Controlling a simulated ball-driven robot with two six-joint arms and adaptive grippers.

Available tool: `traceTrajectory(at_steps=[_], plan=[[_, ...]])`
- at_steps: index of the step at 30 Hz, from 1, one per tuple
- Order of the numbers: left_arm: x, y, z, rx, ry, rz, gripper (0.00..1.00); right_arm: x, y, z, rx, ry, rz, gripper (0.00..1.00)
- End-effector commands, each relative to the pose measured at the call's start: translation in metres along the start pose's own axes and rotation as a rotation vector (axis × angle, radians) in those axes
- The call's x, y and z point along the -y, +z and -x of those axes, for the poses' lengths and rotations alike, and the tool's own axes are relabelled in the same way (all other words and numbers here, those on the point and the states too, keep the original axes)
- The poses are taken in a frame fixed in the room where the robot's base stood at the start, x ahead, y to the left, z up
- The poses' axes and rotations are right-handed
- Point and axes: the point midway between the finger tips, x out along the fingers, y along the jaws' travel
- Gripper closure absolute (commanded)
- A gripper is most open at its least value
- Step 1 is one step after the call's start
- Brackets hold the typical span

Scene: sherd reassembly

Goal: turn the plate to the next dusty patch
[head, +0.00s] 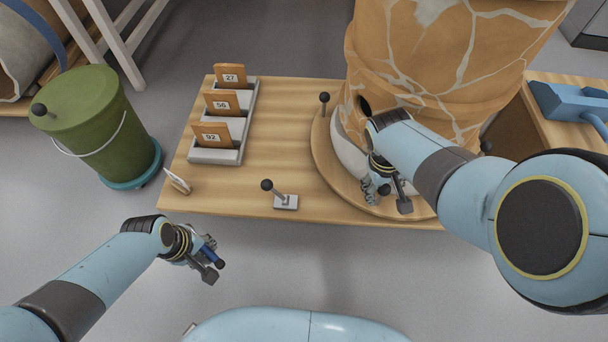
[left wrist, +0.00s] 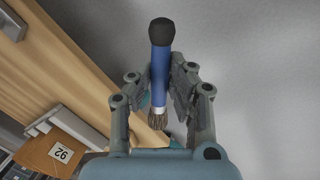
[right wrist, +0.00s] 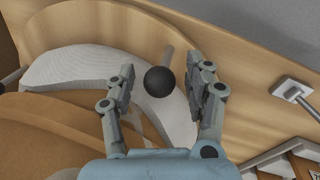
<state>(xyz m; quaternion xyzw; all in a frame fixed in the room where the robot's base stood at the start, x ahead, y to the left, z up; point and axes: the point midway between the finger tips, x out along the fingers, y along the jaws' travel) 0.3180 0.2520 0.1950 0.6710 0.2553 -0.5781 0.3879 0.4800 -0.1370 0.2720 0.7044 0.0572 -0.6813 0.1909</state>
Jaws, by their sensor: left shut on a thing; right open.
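The round wooden plate (head: 326,152) lies on the table and carries a large orange-brown vessel (head: 440,60) with pale joint lines and a white pad at its base. Black knobs stand on the plate rim, one at the far left (head: 324,97) and one at the right (head: 487,147). My right gripper (head: 385,196) is open over the front of the plate. In the right wrist view a black knob on a peg (right wrist: 159,82) sits between its open fingers (right wrist: 160,85). My left gripper (head: 207,262) is shut on a blue-handled brush (left wrist: 160,65), off the table's front edge.
A small lever on a white base (head: 286,202) stands at the table's front edge. A grey rack (head: 215,156) holds cards 27, 56 and 92. A green lidded bucket (head: 90,125) stands left on the floor. A blue tool (head: 570,103) lies at right. The table middle is clear.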

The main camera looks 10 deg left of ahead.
Motion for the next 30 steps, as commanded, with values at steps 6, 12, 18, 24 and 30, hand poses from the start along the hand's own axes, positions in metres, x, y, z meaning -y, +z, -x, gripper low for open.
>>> traceTrajectory(at_steps=[6, 12, 18, 24, 30], plan=[[-0.0012, -0.0008, 0.0011, -0.001, 0.002, 0.0, 1.0, -0.0004, -0.0011, 0.0016, -0.002, 0.001, 0.0, 0.47], [-0.001, -0.0007, 0.001, -0.001, 0.001, 0.0, 1.0, -0.0004, -0.0006, 0.0012, -0.001, 0.001, 0.0, 0.73], [-0.0009, -0.0006, 0.0008, -0.001, 0.001, 0.0, 1.0, -0.0004, -0.0003, 0.0009, -0.001, 0.0, 0.0, 0.99], [-0.0008, -0.0006, 0.0008, -0.001, 0.001, 0.0, 1.0, -0.0004, 0.0001, 0.0007, 0.0, 0.0, 0.0, 1.0], [-0.0017, -0.001, 0.0023, -0.002, 0.002, 0.0, 1.0, -0.0025, 0.002, 0.0006, 0.001, 0.001, 0.001, 1.0]])
